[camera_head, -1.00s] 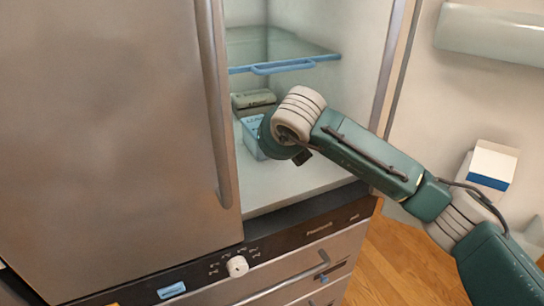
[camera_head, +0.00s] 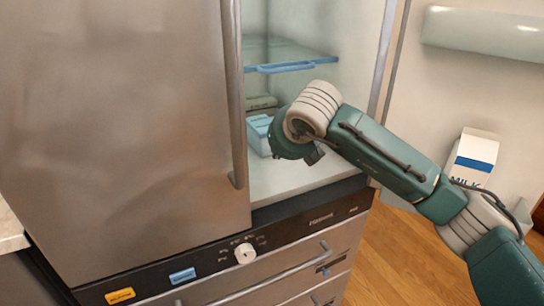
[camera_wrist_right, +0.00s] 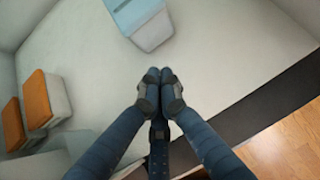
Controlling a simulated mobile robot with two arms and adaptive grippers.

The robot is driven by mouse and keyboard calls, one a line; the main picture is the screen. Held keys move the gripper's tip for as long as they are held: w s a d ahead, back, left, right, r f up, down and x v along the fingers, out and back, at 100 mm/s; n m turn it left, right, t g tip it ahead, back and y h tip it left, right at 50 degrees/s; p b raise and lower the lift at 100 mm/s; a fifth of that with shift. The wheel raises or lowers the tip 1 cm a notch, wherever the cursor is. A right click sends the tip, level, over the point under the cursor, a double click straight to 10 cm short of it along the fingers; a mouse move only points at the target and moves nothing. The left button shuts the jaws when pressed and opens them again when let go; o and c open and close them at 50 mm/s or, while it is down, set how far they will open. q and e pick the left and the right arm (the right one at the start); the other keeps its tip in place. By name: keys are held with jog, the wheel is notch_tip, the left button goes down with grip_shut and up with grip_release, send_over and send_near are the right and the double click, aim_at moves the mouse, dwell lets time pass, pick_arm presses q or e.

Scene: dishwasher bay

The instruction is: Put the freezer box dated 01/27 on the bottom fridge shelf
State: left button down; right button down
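A box with a light blue lid (camera_head: 258,130) sits on the fridge's bottom shelf (camera_head: 290,180), partly hidden by my right wrist. It also shows in the right wrist view (camera_wrist_right: 146,24), beyond my fingertips and apart from them. No date is legible on it. My right gripper (camera_wrist_right: 160,76) points into the lower fridge space, its fingertips together with nothing between them. In the head view my wrist hides most of its fingers. Two boxes with orange lids (camera_wrist_right: 43,95) stand at the left of the right wrist view. My left gripper is not in view.
A glass shelf with a blue front trim (camera_head: 290,66) hangs above the lower space. A closed steel door (camera_head: 110,120) bounds the opening at left. The open fridge door at right holds a milk carton (camera_head: 474,158). The bottom shelf's front part is clear.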

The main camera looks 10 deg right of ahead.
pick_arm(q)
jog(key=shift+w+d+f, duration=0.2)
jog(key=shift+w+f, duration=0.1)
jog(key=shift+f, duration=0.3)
pick_arm(e)
jog(key=v, duration=0.7)
jog(key=shift+w+d, duration=0.15)
jog(key=shift+d, duration=0.2)
jog(key=shift+r, duration=0.15)
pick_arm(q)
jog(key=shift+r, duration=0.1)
